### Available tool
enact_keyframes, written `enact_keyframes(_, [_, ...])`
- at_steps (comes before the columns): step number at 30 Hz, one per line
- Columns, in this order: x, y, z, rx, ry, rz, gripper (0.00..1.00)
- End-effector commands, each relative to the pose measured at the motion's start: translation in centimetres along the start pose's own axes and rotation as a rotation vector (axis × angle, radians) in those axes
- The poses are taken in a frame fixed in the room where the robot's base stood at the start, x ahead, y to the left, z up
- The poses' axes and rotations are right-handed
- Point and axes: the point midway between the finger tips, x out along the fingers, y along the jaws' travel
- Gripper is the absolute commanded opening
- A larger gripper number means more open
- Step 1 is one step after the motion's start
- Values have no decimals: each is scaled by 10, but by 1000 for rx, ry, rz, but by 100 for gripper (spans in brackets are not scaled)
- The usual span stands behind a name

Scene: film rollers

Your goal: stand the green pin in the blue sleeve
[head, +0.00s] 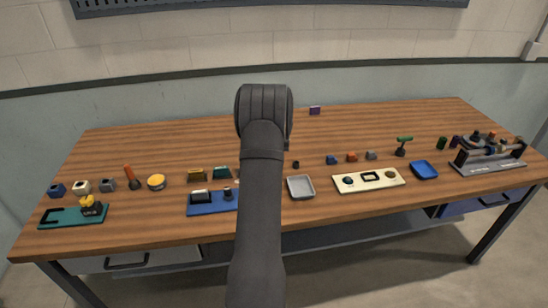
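A small upright green cylinder (442,143) stands at the right of the table and may be the green pin. A small blue block (57,190) with a dark opening sits at the far left and may be the blue sleeve. Another small blue piece (332,160) lies right of centre. My arm rises through the middle of the head view; my gripper's fingers are hidden, so what they hold cannot be seen.
A grey tray (301,195), a cream plate (345,184), a blue dish (424,176) and a blue fixture (205,208) line the front. A green fixture (60,224) is at left, a grey roller stand (489,168) at right. The table's back is mostly clear.

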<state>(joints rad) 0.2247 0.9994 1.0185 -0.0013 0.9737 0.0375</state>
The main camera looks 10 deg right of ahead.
Motion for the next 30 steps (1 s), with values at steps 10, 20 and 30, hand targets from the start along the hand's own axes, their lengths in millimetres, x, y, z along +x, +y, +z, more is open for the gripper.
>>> enact_keyframes(10, [0, 0, 0, 0, 0, 0, 2])
enact_keyframes(20, [3, 0, 1, 0, 0, 0, 2])
enact_keyframes(30, [3, 0, 0, 0, 0, 0, 49])
